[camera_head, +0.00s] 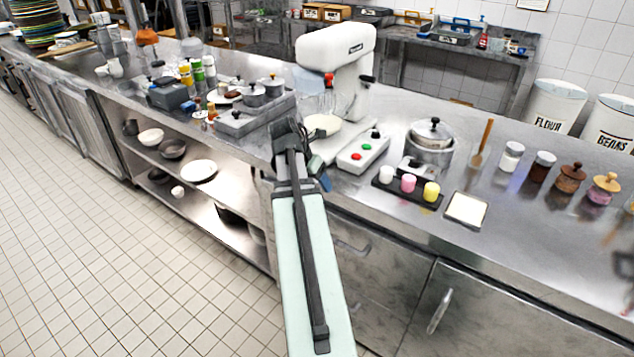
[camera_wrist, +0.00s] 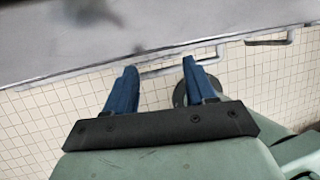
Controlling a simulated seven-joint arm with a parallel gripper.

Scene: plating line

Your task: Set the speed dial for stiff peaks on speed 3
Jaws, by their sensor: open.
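A white stand mixer (camera_head: 335,48) stands on the steel counter, with a bowl (camera_head: 323,124) under its head. A white control box (camera_head: 362,152) with a red button, a green button and a small dark knob (camera_head: 375,133) sits beside the mixer's base. I cannot read any speed marks or the knob's setting. My gripper (camera_wrist: 160,66) shows two blue fingers spread apart with nothing between them in the wrist view. In the head view only bits of blue show beside my arm, at the counter's front edge, left of and apart from the control box.
A dark tray (camera_head: 407,192) with white, pink and yellow cups lies right of the box. A lidded pot (camera_head: 432,135) stands behind it. A white square pad (camera_head: 466,209) and several jars stand further right. The wrist view shows the counter edge (camera_wrist: 110,62) and tiled floor.

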